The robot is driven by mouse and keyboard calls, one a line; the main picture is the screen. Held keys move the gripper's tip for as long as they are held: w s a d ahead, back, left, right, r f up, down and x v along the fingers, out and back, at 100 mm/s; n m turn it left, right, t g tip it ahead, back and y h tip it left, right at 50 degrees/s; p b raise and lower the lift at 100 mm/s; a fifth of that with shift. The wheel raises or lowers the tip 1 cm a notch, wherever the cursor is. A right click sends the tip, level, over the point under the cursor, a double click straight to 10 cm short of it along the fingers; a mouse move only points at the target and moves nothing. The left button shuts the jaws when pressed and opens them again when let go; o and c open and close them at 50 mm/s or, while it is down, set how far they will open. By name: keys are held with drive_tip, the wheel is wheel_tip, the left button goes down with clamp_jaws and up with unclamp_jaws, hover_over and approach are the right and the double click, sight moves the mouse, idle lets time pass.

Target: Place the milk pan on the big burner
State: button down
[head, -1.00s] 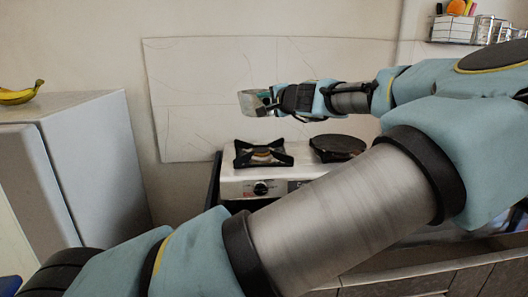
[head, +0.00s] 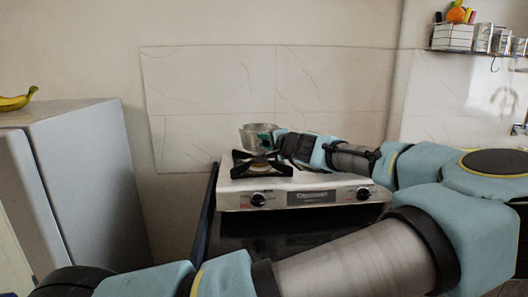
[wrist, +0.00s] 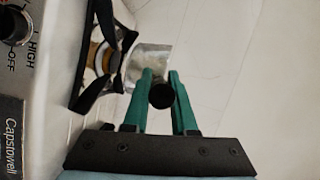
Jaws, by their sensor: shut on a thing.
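The milk pan (head: 255,133) is a small silvery metal pot. It looks roughly upright just above the back of the left burner (head: 262,166), which has a black pronged grate. I cannot tell if the pan touches the grate. My gripper (head: 281,140) is at the pan's right side. In the wrist view, the green fingers of my gripper (wrist: 161,88) are shut on the pan's dark handle, seen end-on. The pan's metal wall (wrist: 151,62) shows beyond them, beside the grate (wrist: 98,92). My arm hides the right burner.
The white stove (head: 230,198) has front knobs. A tiled wall panel (head: 210,80) stands behind it. A grey-white cabinet (head: 85,150) with a banana (head: 17,101) on top is at left. A shelf with containers (head: 453,37) is at upper right.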

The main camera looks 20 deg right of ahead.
drive_tip(key=shift+f+p, duration=0.35)
drive_tip(key=shift+f, duration=1.4)
drive_tip(key=shift+f, duration=0.15)
drive_tip(key=c, duration=0.7)
unclamp_jaws()
drive_tip(key=shift+b+v, duration=1.9)
drive_tip(key=shift+v, duration=4.15)
